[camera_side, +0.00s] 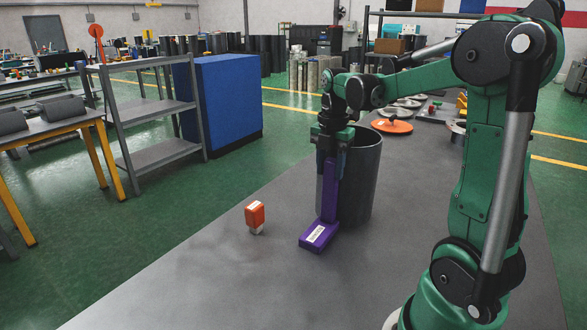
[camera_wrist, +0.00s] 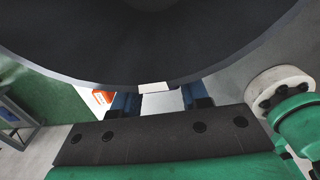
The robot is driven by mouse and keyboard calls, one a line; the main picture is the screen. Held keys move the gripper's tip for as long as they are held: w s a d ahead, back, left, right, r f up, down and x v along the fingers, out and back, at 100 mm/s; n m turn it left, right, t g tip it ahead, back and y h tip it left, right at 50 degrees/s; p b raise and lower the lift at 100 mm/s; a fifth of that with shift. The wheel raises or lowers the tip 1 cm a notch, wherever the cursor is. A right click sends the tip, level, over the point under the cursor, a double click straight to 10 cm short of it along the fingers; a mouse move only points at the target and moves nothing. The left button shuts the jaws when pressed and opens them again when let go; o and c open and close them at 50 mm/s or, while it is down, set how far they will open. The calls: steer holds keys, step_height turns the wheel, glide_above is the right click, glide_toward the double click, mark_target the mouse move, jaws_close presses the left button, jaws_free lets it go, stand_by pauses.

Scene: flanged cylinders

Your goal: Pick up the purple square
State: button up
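The purple square (camera_side: 318,236) is L-shaped. Its foot, with a white label, lies on the grey table, and its upright leg rises to my gripper (camera_side: 329,165) in the side view. The gripper points down, with its fingers beside the upright leg. I cannot tell whether the fingers touch the square.
A large dark open cylinder (camera_side: 361,185) stands close behind and right of the square; its rim (camera_wrist: 240,62) fills the top of the wrist view. An orange block (camera_side: 255,216) stands to the left. An orange disc (camera_side: 392,126) lies behind. The front table is clear.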

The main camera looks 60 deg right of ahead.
jaws_close()
stand_by(1.1)
